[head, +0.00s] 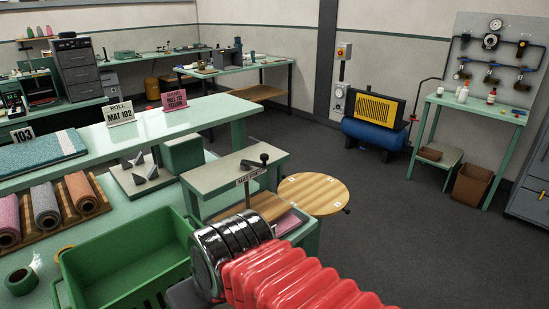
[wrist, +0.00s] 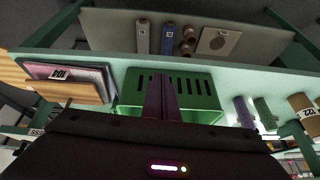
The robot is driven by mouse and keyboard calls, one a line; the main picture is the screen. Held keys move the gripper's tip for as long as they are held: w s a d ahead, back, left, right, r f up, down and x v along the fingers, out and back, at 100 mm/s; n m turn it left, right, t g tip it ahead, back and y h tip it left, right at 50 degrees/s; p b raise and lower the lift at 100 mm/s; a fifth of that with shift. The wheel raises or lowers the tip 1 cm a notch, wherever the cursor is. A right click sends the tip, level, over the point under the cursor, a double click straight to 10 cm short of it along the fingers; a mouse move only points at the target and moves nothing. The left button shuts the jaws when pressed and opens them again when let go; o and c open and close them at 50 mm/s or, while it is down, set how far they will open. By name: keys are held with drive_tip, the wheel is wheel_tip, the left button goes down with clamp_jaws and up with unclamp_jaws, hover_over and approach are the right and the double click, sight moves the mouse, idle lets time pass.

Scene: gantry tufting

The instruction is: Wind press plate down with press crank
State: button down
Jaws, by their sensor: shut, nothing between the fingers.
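The mat press, a green-framed stand with a pale top (head: 225,170) and a small label, stands in the middle of the head view. The press crank (head: 256,162), a dark arm with a round knob, sits on that top. Below the top a brown board, perhaps the press plate (head: 262,207), shows partly, with something pink (head: 288,222) near it; my arm hides the lower part. My gripper (wrist: 162,98) is shut and empty in the wrist view, in front of a green slotted crate (wrist: 195,92). It is apart from the crank.
The green crate (head: 130,250) stands on the bench near my arm, left of the press. Rolled mats (head: 47,208) lie on a wooden rack at left. A round wooden table (head: 313,192) stands right of the press. Open floor (head: 370,215) lies beyond it.

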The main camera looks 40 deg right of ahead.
drive_tip(key=w+d+r+m+t+y, duration=0.2)
drive_tip(key=w+d+m+t+y, duration=0.1)
drive_tip(key=w+d+m, duration=0.3)
drive_tip(key=w+d+r+m+t+y, duration=0.2)
drive_tip(key=w+d+m+y, duration=0.1)
drive_tip(key=w+d, duration=0.4)
drive_tip(key=d+r+m+t+h, duration=0.2)
drive_tip(key=d+m+t+h, duration=0.2)
drive_tip(key=d, duration=0.9)
drive_tip(key=s+d+r+m+t+h, duration=0.1)
drive_tip(key=d+m+t+h, duration=0.3)
drive_tip(key=d, duration=0.9)
drive_tip(key=shift+d+r, duration=0.3)
drive_tip(key=shift+r, duration=0.25)
drive_tip(key=w, duration=1)
drive_tip(key=shift+s+a, duration=0.3)
drive_tip(key=shift+a, duration=0.5)
drive_tip(key=shift+s+a, duration=0.3)
drive_tip(key=shift+a, duration=0.5)
